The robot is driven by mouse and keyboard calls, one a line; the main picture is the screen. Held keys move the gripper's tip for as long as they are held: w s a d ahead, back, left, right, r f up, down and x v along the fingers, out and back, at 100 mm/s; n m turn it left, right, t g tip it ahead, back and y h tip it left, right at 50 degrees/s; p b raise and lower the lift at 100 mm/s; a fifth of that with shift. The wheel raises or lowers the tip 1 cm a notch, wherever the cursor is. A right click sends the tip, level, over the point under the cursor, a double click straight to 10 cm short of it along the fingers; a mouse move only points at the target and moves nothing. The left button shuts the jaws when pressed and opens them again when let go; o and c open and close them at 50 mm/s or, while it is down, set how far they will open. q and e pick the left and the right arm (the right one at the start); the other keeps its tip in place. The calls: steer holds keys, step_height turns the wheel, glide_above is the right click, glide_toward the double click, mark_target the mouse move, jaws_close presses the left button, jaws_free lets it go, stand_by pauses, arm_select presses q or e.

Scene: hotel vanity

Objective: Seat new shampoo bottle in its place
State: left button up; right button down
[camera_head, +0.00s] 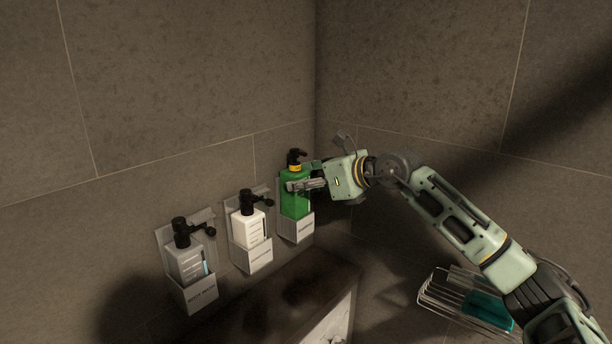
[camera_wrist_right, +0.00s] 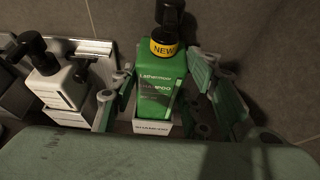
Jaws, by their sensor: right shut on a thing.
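The green shampoo bottle (camera_head: 294,207) has a black pump and a yellow collar. In the right wrist view the green bottle (camera_wrist_right: 158,72) shows "NEW" on its collar. It stands upright with its lower end inside the rightmost wall holder (camera_head: 299,230), whose shampoo label faces out in the right wrist view (camera_wrist_right: 151,128). Whether its base touches the holder floor is hidden. My right gripper (camera_head: 300,181) comes from the right and is shut on the bottle's body, with fingers on both sides in the right wrist view (camera_wrist_right: 163,92). My left gripper is out of view.
A white pump bottle (camera_head: 247,229) stands in the middle holder (camera_head: 255,261). A grey pump bottle (camera_head: 186,262) stands in the left holder (camera_head: 200,294). A dark ledge (camera_head: 290,292) lies below. A wire basket (camera_head: 432,297) with a teal item (camera_head: 488,309) hangs under my right arm.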

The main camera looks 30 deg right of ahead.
steer(key=shift+f+b, duration=1.7)
steer(key=shift+f, duration=0.45)
steer(key=shift+f+b, duration=0.3)
steer(key=c, duration=1)
jaws_free()
steer(key=shift+o, duration=0.4)
steer(key=shift+f, duration=0.15)
glide_toward(304, 201)
steer(key=shift+r+v, duration=0.2)
steer(key=shift+v, duration=1.25)
steer(key=shift+w, duration=0.1)
